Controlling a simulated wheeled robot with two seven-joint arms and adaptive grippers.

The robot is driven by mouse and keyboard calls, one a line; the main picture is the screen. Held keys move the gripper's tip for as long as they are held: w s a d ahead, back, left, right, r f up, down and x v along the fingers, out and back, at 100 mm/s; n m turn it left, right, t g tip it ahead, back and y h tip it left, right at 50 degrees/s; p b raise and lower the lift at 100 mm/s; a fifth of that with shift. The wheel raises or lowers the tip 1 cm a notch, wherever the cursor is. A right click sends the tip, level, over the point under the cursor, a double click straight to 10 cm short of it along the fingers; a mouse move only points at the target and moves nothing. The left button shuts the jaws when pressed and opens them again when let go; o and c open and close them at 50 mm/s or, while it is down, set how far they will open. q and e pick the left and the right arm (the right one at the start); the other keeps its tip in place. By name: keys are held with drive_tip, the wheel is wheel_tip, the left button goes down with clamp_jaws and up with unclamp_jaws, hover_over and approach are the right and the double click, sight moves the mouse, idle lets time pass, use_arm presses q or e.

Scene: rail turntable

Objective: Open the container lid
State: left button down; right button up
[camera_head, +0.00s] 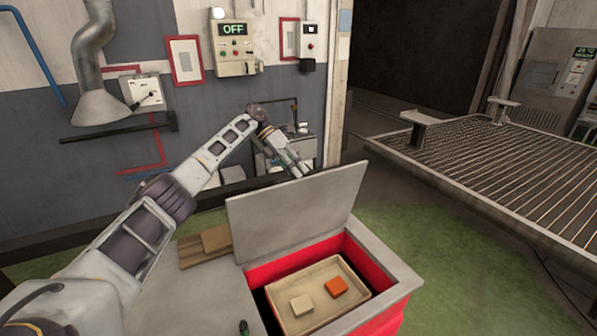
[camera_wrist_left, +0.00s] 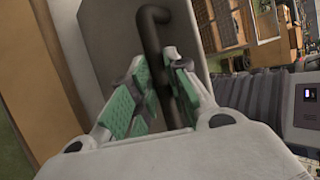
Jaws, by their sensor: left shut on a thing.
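The container (camera_head: 388,280) is a red box with a grey rim, set in a grey worktop. Its grey lid (camera_head: 295,208) stands raised and tilted up along the far side, so the inside shows. My left gripper (camera_head: 301,170) is behind the lid's upper edge in the head view. In the left wrist view its green-padded fingers (camera_wrist_left: 166,85) are shut on the dark bar handle (camera_wrist_left: 153,22) of the lid. The handle is hidden in the head view. My right gripper is not in view.
A beige tray (camera_head: 355,292) inside the container holds an orange block (camera_head: 336,287) and a cream block (camera_head: 301,305). A wooden board (camera_head: 190,252) lies left of the lid. A slatted metal table (camera_head: 500,165) stands at right, with green floor (camera_head: 440,235) between.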

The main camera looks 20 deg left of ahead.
use_arm(q)
drive_tip(key=shift+s+a+f, duration=0.1)
drive_tip(key=shift+a+f, duration=0.05)
drive_tip(key=shift+f, duration=0.35)
drive_tip(key=shift+s+a+f, duration=0.1)
drive_tip(key=shift+f, duration=0.4)
drive_tip(key=c, duration=1.8)
unclamp_jaws()
drive_tip(key=o, duration=0.4)
drive_tip(key=shift+w+a+f, duration=0.1)
drive_tip(key=shift+w+f, duration=0.1)
drive_tip(key=shift+w, duration=0.1)
drive_tip(key=shift+o, duration=0.2)
drive_tip(key=v, duration=0.7)
drive_tip(key=shift+w+r, duration=0.25)
drive_tip(key=shift+r, duration=0.2)
drive_tip(key=shift+r, duration=0.2)
